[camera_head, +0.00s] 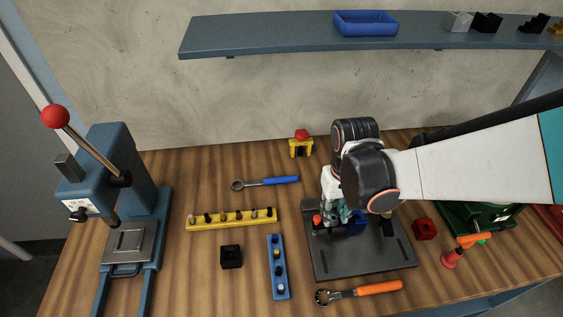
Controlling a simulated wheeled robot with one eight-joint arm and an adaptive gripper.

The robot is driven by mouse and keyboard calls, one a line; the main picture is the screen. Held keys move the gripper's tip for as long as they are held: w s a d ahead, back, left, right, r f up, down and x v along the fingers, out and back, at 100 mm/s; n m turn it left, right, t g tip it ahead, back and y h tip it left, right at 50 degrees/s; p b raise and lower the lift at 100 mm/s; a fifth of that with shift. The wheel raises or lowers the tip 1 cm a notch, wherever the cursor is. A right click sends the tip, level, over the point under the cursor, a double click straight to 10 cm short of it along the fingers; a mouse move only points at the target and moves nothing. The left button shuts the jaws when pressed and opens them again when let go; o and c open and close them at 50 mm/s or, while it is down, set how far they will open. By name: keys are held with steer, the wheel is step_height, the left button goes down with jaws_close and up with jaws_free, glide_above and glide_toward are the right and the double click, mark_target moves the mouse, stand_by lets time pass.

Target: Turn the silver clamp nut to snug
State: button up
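My arm reaches in from the right, and my gripper (343,213) points down over the dark grey fixture plate (340,262) on the bench. White and teal finger parts show just above a blue part (356,224) and a small red part (317,220) on the plate. I cannot make out the silver clamp nut; the gripper and arm cover much of that area. Whether the fingers are open, shut or touching anything is too small to tell.
A blue press (120,160) stands left. A yellow rack (232,219), blue rack (278,268), black block (231,256), blue-handled ratchet (265,183) and orange-handled wrench (360,290) lie around the plate. A red block (424,229) is right. A shelf (290,36) hangs behind.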

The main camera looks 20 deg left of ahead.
steer(key=shift+f+b, duration=0.45)
steer(key=shift+f, duration=0.65)
steer(key=shift+c, duration=0.6)
steer(key=shift+a, duration=0.1)
jaws_close()
steer(key=shift+r, duration=0.1)
steer(key=shift+o, duration=0.6)
jaws_free()
steer(key=shift+w, duration=0.15)
